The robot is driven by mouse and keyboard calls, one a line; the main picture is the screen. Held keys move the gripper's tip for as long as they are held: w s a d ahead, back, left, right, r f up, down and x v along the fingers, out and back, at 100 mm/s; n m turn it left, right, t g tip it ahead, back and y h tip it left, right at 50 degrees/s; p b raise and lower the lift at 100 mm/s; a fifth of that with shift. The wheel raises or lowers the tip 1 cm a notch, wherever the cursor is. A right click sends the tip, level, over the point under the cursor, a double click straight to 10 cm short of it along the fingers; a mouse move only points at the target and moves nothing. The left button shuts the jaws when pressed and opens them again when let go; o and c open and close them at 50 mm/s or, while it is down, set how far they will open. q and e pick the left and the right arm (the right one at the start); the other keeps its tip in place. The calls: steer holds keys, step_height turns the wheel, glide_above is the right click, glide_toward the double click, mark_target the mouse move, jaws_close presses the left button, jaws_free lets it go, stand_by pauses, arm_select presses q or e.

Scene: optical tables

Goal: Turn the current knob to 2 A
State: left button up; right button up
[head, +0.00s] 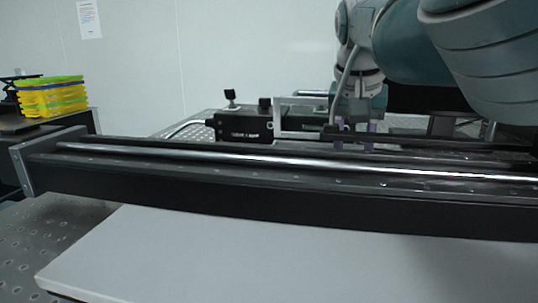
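A black box (243,131) with a small white label stands behind the long rail, left of centre. A dark knob-like part (231,97) stands up above it, and another dark round part (265,104) sits to its right. I cannot tell which part, if any, is the current knob, and no scale or 2 A mark is readable. My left gripper is out of view.
A long dark rail (280,196) with a shiny rod crosses the front. A pale flat board (230,262) lies before it. Yellow and green stacked trays (50,97) sit at the far left.

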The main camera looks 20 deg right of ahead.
steer(key=shift+w+d+f, duration=0.1)
steer(key=shift+f, duration=0.2)
steer(key=shift+c, duration=0.3)
jaws_close()
